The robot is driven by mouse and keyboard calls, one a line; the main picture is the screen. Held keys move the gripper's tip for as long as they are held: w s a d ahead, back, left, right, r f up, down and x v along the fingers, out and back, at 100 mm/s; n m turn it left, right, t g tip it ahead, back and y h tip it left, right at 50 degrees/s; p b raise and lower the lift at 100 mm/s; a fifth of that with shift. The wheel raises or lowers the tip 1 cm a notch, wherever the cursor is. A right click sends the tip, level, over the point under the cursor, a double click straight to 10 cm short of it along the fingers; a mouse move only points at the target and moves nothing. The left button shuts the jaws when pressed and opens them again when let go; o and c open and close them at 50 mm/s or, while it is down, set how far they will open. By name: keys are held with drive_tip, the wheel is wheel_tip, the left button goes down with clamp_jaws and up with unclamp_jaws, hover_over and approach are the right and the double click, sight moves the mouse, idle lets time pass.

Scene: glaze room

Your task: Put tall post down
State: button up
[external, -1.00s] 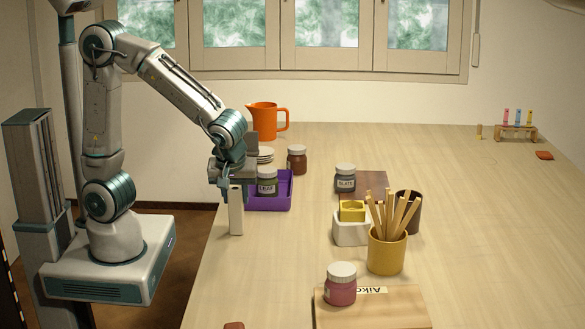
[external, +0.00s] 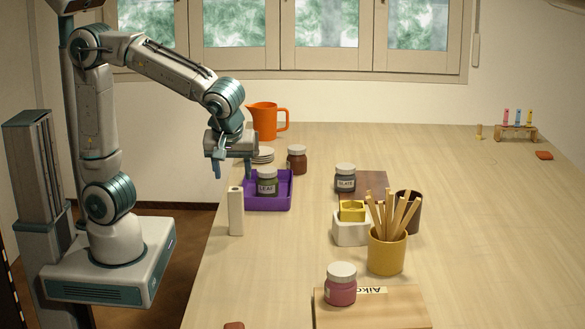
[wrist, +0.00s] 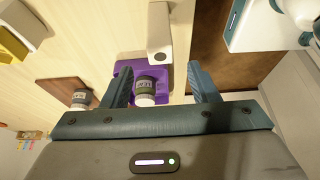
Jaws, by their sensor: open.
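The tall post (external: 236,213) is a cream, square-section block with a dark hole near its top. It stands upright on the table near the left edge, just left of the purple tray. My gripper (external: 233,170) is open and empty, above and apart from the post. In the wrist view the post (wrist: 159,35) shows beyond the open fingers of my gripper (wrist: 160,78), with no finger touching it.
The purple tray (external: 283,202) holds the LEAF jar (external: 267,181), close to the post. An orange pitcher (external: 263,121), stacked saucers (external: 264,155) and a brown jar (external: 297,159) stand behind. A yellow cup of sticks (external: 386,255) is right. Table in front of the post is clear.

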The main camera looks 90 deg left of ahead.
drive_tip(key=s+f+m+t+h, duration=0.3)
drive_tip(key=s+m, duration=0.6)
drive_tip(key=m, duration=0.9)
drive_tip(key=shift+a+f+h, duration=0.4)
drive_tip(key=shift+f+h, duration=0.2)
drive_tip(key=shift+h, duration=0.1)
idle(0.3)
